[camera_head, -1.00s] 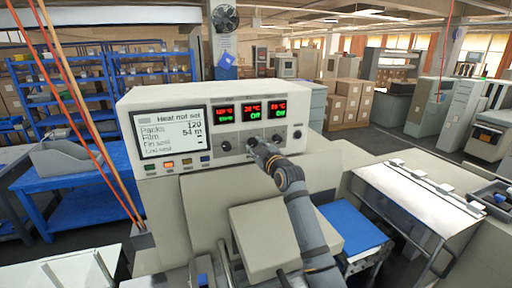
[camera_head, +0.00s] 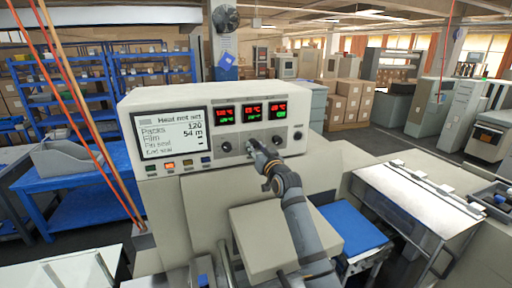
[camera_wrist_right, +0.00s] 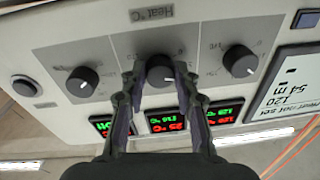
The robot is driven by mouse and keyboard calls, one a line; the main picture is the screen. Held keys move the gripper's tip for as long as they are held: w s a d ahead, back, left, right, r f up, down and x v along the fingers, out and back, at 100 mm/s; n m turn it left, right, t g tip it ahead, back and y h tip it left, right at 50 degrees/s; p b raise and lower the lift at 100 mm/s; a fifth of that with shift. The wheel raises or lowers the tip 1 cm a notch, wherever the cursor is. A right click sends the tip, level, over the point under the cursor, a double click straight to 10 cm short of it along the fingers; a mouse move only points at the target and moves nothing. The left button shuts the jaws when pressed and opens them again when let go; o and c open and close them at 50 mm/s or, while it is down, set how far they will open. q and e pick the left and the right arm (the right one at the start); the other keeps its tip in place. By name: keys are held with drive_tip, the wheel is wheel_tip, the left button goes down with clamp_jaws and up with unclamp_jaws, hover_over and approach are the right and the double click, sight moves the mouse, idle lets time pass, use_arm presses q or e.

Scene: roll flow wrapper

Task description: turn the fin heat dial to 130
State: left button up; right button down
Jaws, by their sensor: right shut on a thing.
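The control panel (camera_head: 215,150) of the wrapper carries three black dials in a row under small red and green displays. The gripper of my right arm (camera_head: 254,147) is at the middle dial and hides it in the head view. In the right wrist view, upside down, my right gripper (camera_wrist_right: 158,84) is shut on the middle dial (camera_wrist_right: 159,67), one finger on each side. The other dials, one on the right of that view (camera_wrist_right: 240,61) and one on the left (camera_wrist_right: 82,81), are free. The dial names are too small to read. My left gripper is not in view.
The panel screen (camera_head: 171,133) reads "Heat not set", with lines for packs, film, fin seal and end seal. Coloured buttons (camera_head: 178,164) sit below it. A round button (camera_head: 298,135) is at the panel's right. A beige box-shaped cover (camera_head: 265,240) stands below the dials, near my arm.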

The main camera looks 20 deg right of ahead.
drive_tip(key=m+p, duration=0.2)
drive_tip(key=m, duration=0.4)
drive_tip(key=shift+a+h, duration=0.1)
drive_tip(key=shift+h, duration=0.2)
drive_tip(key=m, duration=0.2)
drive_tip(key=shift+f+m, duration=0.15)
drive_tip(key=shift+m, duration=0.15)
drive_tip(key=shift+a+m+h, duration=0.1)
drive_tip(key=shift+m+h, duration=0.2)
drive_tip(key=shift+m, duration=1.3)
drive_tip(key=c, duration=1)
unclamp_jaws()
drive_tip(key=shift+s, duration=0.15)
drive_tip(key=s, duration=1.1)
drive_tip(key=shift+s+f, duration=0.35)
drive_tip(key=shift+s, duration=0.05)
